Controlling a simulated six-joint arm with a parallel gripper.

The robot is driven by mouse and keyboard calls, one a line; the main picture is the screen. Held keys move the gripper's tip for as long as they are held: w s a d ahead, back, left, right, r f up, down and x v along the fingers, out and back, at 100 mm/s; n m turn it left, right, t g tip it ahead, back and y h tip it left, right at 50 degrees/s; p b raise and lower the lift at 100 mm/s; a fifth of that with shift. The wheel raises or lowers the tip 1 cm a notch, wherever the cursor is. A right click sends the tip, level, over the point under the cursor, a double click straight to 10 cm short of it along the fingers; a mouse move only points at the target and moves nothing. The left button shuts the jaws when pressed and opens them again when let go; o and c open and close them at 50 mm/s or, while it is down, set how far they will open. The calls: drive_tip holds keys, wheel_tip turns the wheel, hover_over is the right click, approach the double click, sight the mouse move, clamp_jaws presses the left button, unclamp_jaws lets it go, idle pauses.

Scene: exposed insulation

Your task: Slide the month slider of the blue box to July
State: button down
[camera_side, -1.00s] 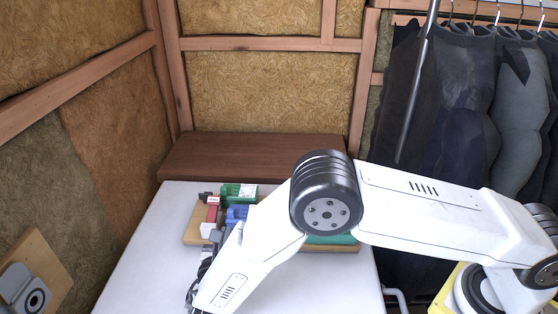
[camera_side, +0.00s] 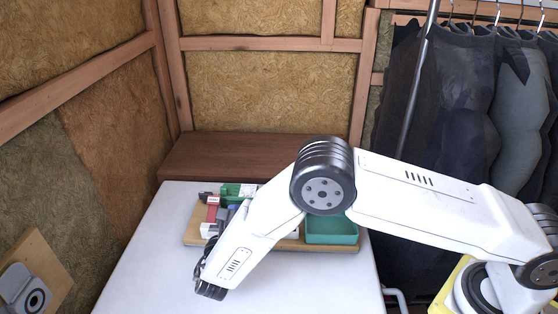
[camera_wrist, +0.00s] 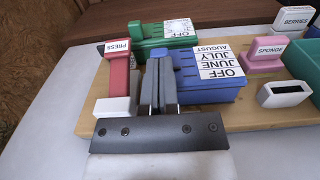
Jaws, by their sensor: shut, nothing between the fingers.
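The blue box (camera_wrist: 212,84) sits on a wooden board in the wrist view. A white label (camera_wrist: 217,62) on its top right reads OFF, JUNE, JULY and AUGUST. My gripper (camera_wrist: 158,64) is shut and empty, its dark fingers at the left side of the blue box, overlapping it in the picture. I cannot tell whether they touch it. In the side view only a bit of the blue box (camera_side: 232,208) shows behind my arm.
A green box (camera_wrist: 165,36) with its own label lies behind the blue one. A red PRESS stamp (camera_wrist: 117,68) stands left. A pink SPONGE stamp (camera_wrist: 263,55), a white open-topped holder (camera_wrist: 283,94) and a green tray (camera_side: 332,230) are to the right.

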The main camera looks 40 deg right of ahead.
drive_tip(key=shift+x, duration=0.8)
drive_tip(key=v, duration=1.4)
drive_tip(key=shift+d+r, duration=0.1)
drive_tip(key=shift+d, duration=0.05)
drive_tip(key=s+d+r+m+g+y, duration=0.25)
drive_tip(key=d+m+g, duration=0.75)
drive_tip(key=d, duration=0.6)
drive_tip(key=s+d+r+m+y, duration=0.5)
drive_tip(key=s+d+m+y, duration=0.5)
drive_tip(key=m, duration=0.7)
drive_tip(key=shift+s+r, duration=0.2)
drive_tip(key=shift+s, duration=0.85)
